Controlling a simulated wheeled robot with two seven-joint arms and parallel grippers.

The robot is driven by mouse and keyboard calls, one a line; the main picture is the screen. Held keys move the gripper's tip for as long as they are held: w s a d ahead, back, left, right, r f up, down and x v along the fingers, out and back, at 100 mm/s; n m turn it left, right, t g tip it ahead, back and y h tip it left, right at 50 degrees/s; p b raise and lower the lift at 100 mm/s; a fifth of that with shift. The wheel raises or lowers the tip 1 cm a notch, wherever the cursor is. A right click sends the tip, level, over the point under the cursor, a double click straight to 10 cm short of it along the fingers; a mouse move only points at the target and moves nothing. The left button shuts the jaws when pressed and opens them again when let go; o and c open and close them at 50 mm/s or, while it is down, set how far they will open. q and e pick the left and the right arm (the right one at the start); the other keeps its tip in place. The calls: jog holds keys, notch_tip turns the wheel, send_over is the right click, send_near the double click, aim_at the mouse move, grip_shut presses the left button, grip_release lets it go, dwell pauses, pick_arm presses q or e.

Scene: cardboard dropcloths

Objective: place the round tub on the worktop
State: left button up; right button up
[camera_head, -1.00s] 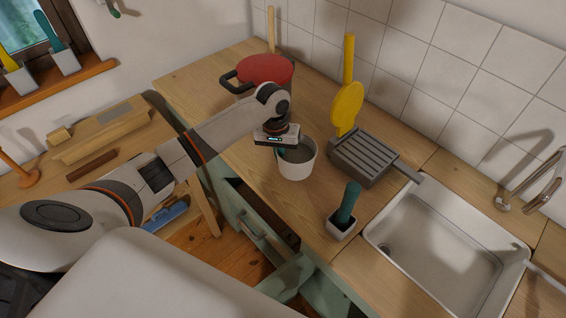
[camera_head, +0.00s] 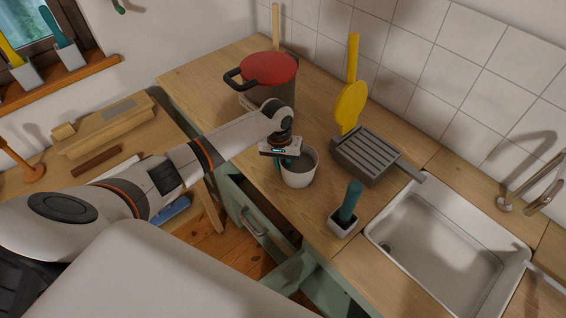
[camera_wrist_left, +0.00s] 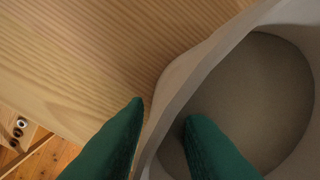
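The round tub (camera_head: 298,180), pale grey and open at the top, stands upright on the wooden worktop (camera_head: 215,87), near its front edge. My left gripper (camera_head: 284,164) is at the tub's left rim, pointing down. In the left wrist view its two green fingers (camera_wrist_left: 163,115) straddle the tub's wall (camera_wrist_left: 176,98), one outside and one inside. They look spread, with a gap between the outer finger and the wall. The inner fingertip is partly hidden behind the rim in the head view. My right gripper is not in view.
A red-lidded pot (camera_head: 268,69) stands behind my left wrist. A grey grill pan (camera_head: 366,155), a yellow utensil (camera_head: 350,105) and a small pot with a green handle (camera_head: 343,224) are to the right, before the sink (camera_head: 440,240). An open drawer (camera_head: 262,222) is below the edge.

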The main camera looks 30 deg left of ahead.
pick_arm(q)
notch_tip(320, 180, up, 12)
jog(key=a+b, duration=0.1)
jog(key=shift+s+r, duration=0.15)
jog(key=shift+r, duration=0.05)
dwell(0.4)
